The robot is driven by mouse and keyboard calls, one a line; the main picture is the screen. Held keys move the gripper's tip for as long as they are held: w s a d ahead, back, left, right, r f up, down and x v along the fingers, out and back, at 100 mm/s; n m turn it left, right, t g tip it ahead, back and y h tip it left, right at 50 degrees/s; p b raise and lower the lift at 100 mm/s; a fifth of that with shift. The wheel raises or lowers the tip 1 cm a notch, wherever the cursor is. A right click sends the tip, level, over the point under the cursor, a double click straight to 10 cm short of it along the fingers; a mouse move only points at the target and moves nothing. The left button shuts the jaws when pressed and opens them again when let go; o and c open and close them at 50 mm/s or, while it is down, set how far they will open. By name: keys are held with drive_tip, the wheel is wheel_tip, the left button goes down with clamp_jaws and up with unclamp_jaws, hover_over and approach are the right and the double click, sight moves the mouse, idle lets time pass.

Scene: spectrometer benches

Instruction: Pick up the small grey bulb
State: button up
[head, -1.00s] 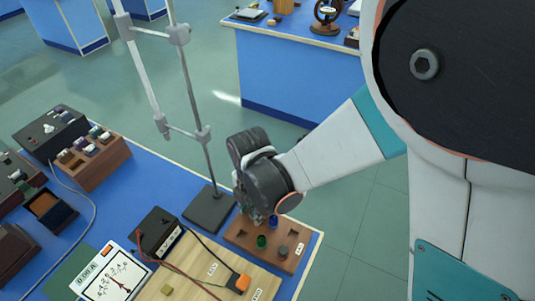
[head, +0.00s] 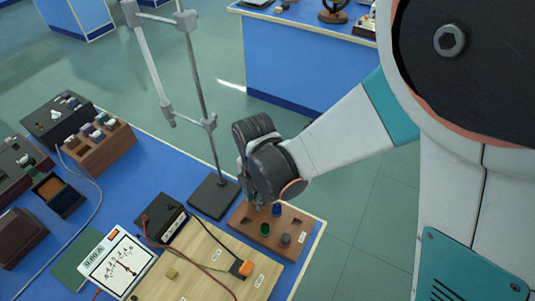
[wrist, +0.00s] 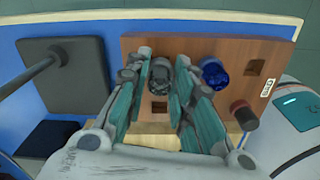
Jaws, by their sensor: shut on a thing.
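The small grey bulb (wrist: 160,78) shows in the wrist view between the two fingers of my gripper (wrist: 162,92), which is shut on it. It appears over the wooden block (wrist: 190,48); its height above the block is hard to judge. In the head view my gripper (head: 246,190) is over the back left part of the block (head: 246,235). The fingers and hand hide the bulb there.
The block also holds a blue bulb (head: 277,209), a green one (head: 265,229) and a dark grey one (head: 286,239). A stand with a rod and a grey base (head: 212,198) is close left of my gripper. A meter (head: 116,264) and wired board (head: 196,268) lie in front.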

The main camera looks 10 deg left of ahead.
wheel_tip(320, 180, up, 22)
drive_tip(key=p, duration=1.4)
drive_tip(key=shift+s, duration=0.2)
